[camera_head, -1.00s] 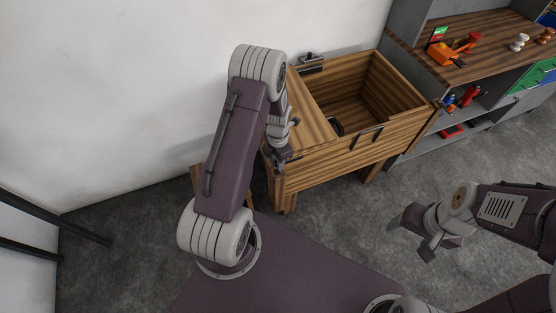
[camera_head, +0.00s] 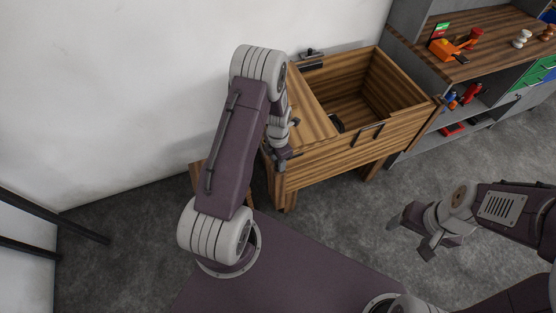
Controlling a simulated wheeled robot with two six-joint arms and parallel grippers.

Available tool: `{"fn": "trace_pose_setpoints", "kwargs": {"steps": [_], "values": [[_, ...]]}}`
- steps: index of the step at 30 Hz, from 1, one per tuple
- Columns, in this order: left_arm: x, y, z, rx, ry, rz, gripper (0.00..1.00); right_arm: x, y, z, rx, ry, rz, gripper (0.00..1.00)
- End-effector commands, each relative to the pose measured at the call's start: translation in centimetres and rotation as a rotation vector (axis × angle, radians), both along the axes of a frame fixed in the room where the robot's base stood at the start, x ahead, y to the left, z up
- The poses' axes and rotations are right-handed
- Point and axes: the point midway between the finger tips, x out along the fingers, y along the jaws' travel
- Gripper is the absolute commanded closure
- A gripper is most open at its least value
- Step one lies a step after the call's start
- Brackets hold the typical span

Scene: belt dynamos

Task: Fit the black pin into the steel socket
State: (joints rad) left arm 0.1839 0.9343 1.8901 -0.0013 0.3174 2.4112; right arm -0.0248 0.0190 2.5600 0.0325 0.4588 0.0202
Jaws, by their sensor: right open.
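I cannot make out the black pin or the steel socket for certain. A small dark object (camera_head: 337,123) shows partly at the inner edge of the wooden box's opening; what it is cannot be told. A small grey metal fitting (camera_head: 309,54) sits at the box's back left edge. My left gripper (camera_head: 283,157) points down at the left front corner of the wooden box (camera_head: 335,160); its arm hides part of it, and whether it holds anything is unclear. My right gripper (camera_head: 411,238) is open and empty above the grey floor, right of and in front of the box.
The box has a flat wooden top (camera_head: 308,112) on its left and a deep open well on its right. A grey shelf unit (camera_head: 420,65) stands behind right, with an orange tool (camera_head: 444,49), red items and white pieces. The carpet (camera_head: 350,225) before the box is clear.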

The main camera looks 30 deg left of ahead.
Motion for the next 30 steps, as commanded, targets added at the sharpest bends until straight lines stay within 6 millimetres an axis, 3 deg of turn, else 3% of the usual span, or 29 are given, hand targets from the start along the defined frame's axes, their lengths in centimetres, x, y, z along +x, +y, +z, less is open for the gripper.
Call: {"fn": "trace_pose_setpoints", "kwargs": {"steps": [11, 22, 30], "values": [[0.0, 0.0, 0.5, 0.000, -0.001, 0.000, 0.52, 0.0, 0.0, 0.0, 0.000, 0.000, 0.000, 0.27], [0.1, 0.0, 7.8, 0.001, -0.004, 0.000, 0.52, 0.0, 0.0, -0.2, 0.000, 0.000, 0.000, 0.27], [0.0, 0.0, 9.1, 0.000, 0.001, 0.000, 0.52, 0.0, 0.0, -0.2, 0.000, 0.000, 0.000, 0.27]]}}
